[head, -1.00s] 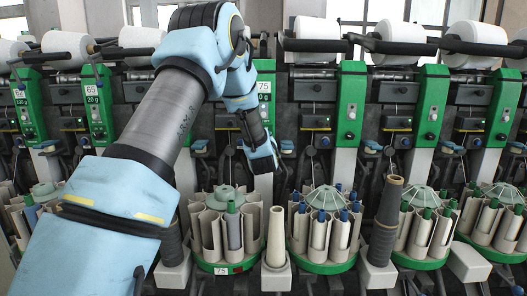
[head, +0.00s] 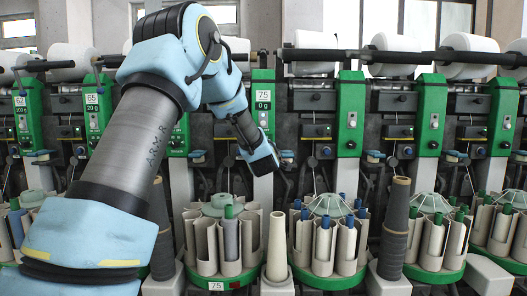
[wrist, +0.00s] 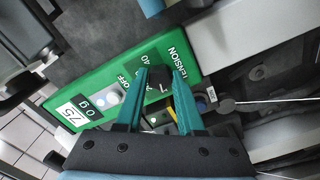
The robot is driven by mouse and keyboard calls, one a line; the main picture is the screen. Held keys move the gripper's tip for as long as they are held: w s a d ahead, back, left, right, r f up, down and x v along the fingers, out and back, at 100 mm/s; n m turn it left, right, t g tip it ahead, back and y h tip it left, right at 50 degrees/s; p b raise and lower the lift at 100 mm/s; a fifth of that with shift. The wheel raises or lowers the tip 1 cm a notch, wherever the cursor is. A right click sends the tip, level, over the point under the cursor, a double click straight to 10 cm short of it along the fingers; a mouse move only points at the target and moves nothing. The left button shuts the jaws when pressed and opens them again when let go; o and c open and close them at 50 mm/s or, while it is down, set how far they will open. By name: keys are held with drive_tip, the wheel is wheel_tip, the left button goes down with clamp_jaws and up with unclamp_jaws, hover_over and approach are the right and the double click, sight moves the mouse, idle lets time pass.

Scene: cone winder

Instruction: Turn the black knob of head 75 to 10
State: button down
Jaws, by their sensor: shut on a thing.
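Head 75's green panel (wrist: 118,75) fills the middle of the wrist view, with a white "75" label (wrist: 74,112), a "0 g" display (wrist: 90,104) and the word TENSION. The black knob (wrist: 158,87) lies between the two teal fingers of my gripper (wrist: 161,74), which is shut on it. A small white mark shows on the knob; the value it points to cannot be read. In the head view the panel (head: 263,92) shows above my gripper (head: 259,158); the knob and fingertips are hidden there.
Green panels of other heads (head: 350,115) stand on both sides. Below are round bobbin magazines with green rims (head: 330,280); a bare pale cone (head: 277,250) stands between two of them. White yarn packages (head: 392,55) sit above. A thin rod or yarn (wrist: 280,101) runs right in the wrist view.

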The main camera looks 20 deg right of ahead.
idle(0.3)
drive_tip(key=c, duration=0.5)
unclamp_jaws()
drive_tip(key=b+v, duration=0.2)
drive_tip(key=v, duration=0.8)
drive_tip(key=shift+s+a, duration=0.1)
drive_tip(key=shift+s, duration=0.3)
